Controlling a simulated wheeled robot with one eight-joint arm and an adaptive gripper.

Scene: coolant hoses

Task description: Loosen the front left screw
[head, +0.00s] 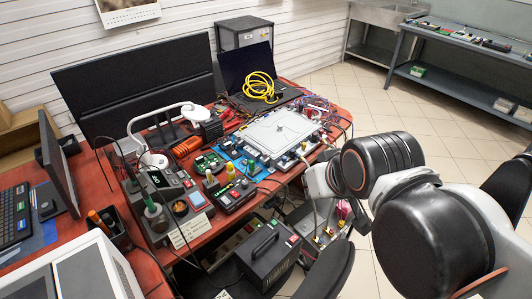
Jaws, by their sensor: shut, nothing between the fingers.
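A flat unit with a light grey cover plate (283,128) lies on the red bench. It seems to be the unit with the coolant hoses, and small fittings (301,153) show along its front edge. The front left screw is too small to make out. My arm (375,160) reaches in from the right, with its black joints in front of the bench's right side. The fingers of my gripper cannot be seen; the arm's own links seem to hide them.
A soldering station (160,200), a green circuit board (208,162) and a handheld meter (235,195) crowd the bench left of the unit. A laptop (255,75) with a yellow cable (260,88) stands behind. A black case (268,255) sits below the front edge. Tiled floor (400,105) is clear at right.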

